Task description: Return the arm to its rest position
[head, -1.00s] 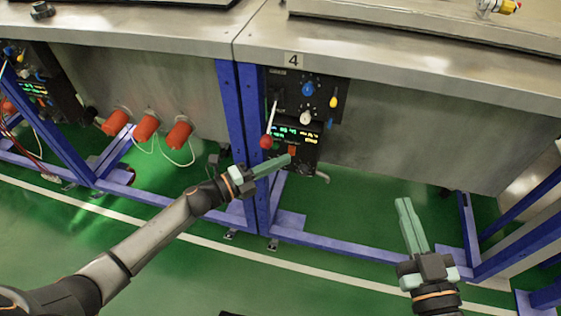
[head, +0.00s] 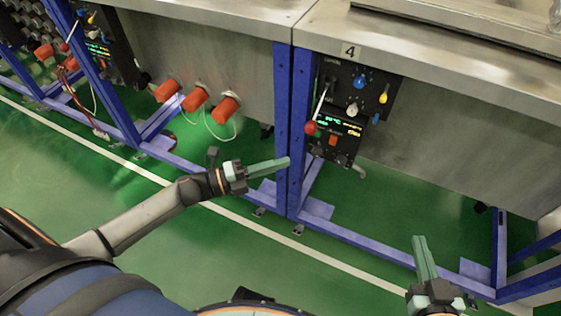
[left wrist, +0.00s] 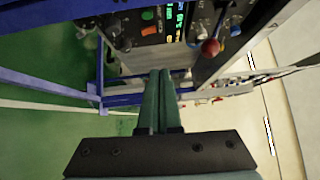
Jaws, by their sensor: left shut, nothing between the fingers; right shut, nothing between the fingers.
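My left gripper (head: 286,162) reaches in from the left in the head view, with its pale green fingers shut and empty. Its tips are in front of the blue frame post, to the left of the control panel (head: 340,140) and apart from the red lever knob (head: 311,128). The left wrist view shows the same shut fingers (left wrist: 160,75) with the panel (left wrist: 150,30) beyond them and the red knob (left wrist: 211,47) to the right. My right gripper (head: 418,238) is at the lower right of the head view, shut and empty, over the green floor.
Steel benches stand on blue frames (head: 285,110) across the back. Several orange-red plugs (head: 196,99) hang under the left bench. The panel carries blue (head: 361,82) and yellow (head: 383,98) knobs. The green floor (head: 150,255) in front is open, with a white line.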

